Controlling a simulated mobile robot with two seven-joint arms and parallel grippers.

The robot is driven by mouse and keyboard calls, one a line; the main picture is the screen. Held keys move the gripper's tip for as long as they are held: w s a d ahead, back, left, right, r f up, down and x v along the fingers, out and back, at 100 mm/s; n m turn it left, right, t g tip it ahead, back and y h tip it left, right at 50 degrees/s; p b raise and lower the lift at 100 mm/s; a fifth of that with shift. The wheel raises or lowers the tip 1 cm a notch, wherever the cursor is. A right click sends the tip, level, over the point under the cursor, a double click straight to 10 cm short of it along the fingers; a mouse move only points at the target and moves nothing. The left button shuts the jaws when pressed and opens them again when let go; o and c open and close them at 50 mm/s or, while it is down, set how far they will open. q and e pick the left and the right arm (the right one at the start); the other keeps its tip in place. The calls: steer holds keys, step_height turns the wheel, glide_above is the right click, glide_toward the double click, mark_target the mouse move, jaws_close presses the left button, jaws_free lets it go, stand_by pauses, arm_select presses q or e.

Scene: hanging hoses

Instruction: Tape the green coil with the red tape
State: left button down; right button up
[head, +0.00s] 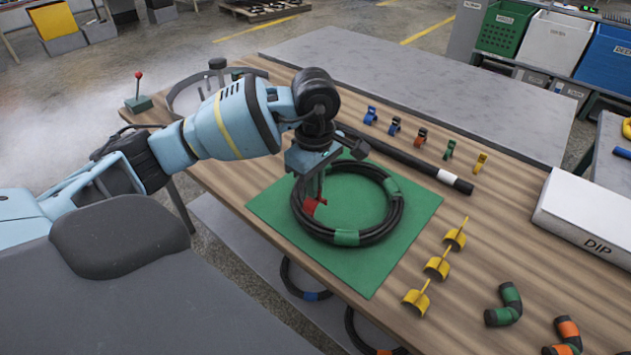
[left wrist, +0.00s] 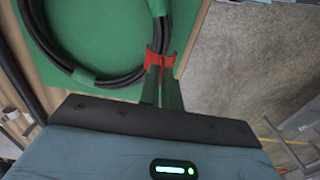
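The green coil (head: 398,215) is a black hose ring with green bands, lying flat on a green mat (head: 270,207). It also shows in the left wrist view (left wrist: 110,80). The red tape (head: 311,206) is a small red bracket-shaped piece at the coil's left side. In the left wrist view the red tape (left wrist: 158,61) overlaps the coil's edge; I cannot tell whether it wraps around the hose. My left gripper (head: 318,190) points down there, its fingertips (left wrist: 160,88) close together on the red piece. My right gripper is not in view.
A black tube (head: 415,163) and a row of coloured clips (head: 421,136) lie behind the mat. A white DIP box (head: 590,215) stands at the table's right. Other coils hang below the near edge.

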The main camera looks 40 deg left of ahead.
arm_select(q)
steer(key=shift+f+b, duration=0.65)
steer(key=shift+f, duration=1.3)
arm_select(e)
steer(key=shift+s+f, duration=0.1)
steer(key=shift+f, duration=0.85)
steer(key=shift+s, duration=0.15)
